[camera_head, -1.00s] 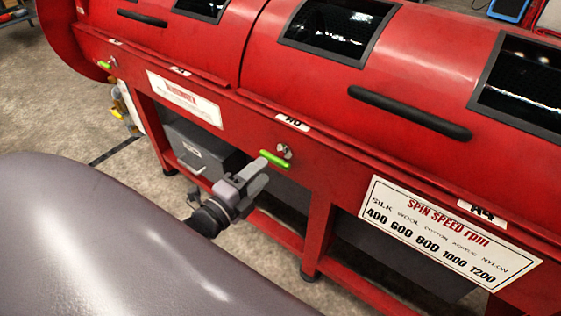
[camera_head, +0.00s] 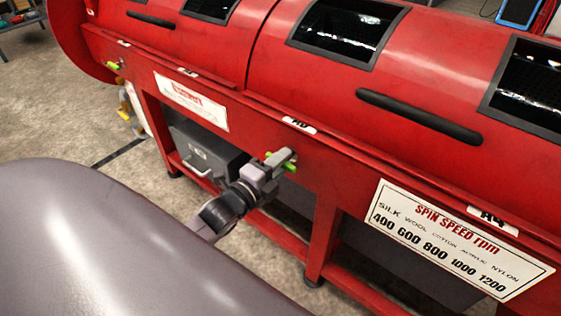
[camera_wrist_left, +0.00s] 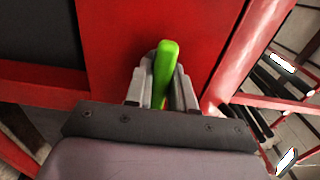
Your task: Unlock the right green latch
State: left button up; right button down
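The right green latch (camera_head: 290,167) is a small bright green bar on the red machine's front rail, below the A0 label. My left gripper (camera_head: 278,160) is at this latch, its fingers covering the middle of the bar, with green showing on either side. In the left wrist view the green bar (camera_wrist_left: 165,70) lies between the two grey fingers, close to both; whether they press on it cannot be told. Another green latch (camera_head: 113,66) sits at the far left end of the rail. My right gripper is not in view.
The red machine (camera_head: 330,170) spans the view, with black handles and dark windows. A spin speed sign (camera_head: 455,240) is on its front at right. A grey box (camera_head: 205,155) stands under the rail at left. Bare floor (camera_head: 60,110) lies at left.

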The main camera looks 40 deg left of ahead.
pick_arm(q)
grip_shut()
